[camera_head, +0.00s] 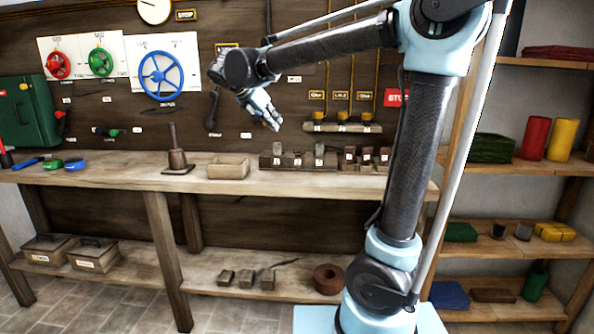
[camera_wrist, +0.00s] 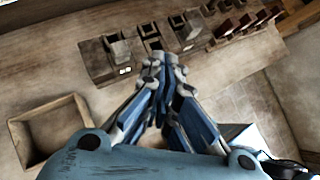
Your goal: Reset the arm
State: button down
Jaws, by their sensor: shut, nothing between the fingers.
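My arm rises from my base and bends left at the elbow. My gripper (camera_head: 272,122) hangs in the air in front of the wall panel, above the wooden workbench (camera_head: 110,178). It points down and to the right. In the wrist view my gripper (camera_wrist: 168,62) has its fingertips together, with nothing between them. It is apart from the bench and the things on it.
Below my gripper are an open wooden box (camera_head: 228,168) and a rack of blocks (camera_head: 298,158); the box also shows in the wrist view (camera_wrist: 22,150). A peg on a base (camera_head: 177,158) stands left. Wall wheels and a shelf unit (camera_head: 510,167) flank the bench.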

jog(key=s+d+f+m+g+y, duration=0.1)
jog(key=s+d+f+m, duration=0.3)
jog(key=d, duration=0.3)
jog(key=s+d+f+m+g, duration=0.25)
jog(key=d+f+m, duration=0.2)
jog(key=d, duration=0.25)
jog(key=s+d+f+m+y, duration=0.1)
jog(key=s+d+f+m, duration=0.35)
jog(key=d, duration=0.25)
jog(key=s+d+f+m+y, duration=0.2)
jog(key=s+d+f+m, duration=0.1)
jog(key=s+f+m, duration=0.4)
jog(key=s+d+f+m+g+y, duration=0.1)
jog(key=s+d+f+m+y, duration=0.1)
jog(key=s+f+m, duration=0.6)
jog(key=shift+s+d+f, duration=0.25)
jog(key=shift+d+f, duration=0.15)
jog(key=shift+f, duration=0.35)
jog(key=shift+w+f, duration=0.2)
jog(key=shift+w, duration=0.25)
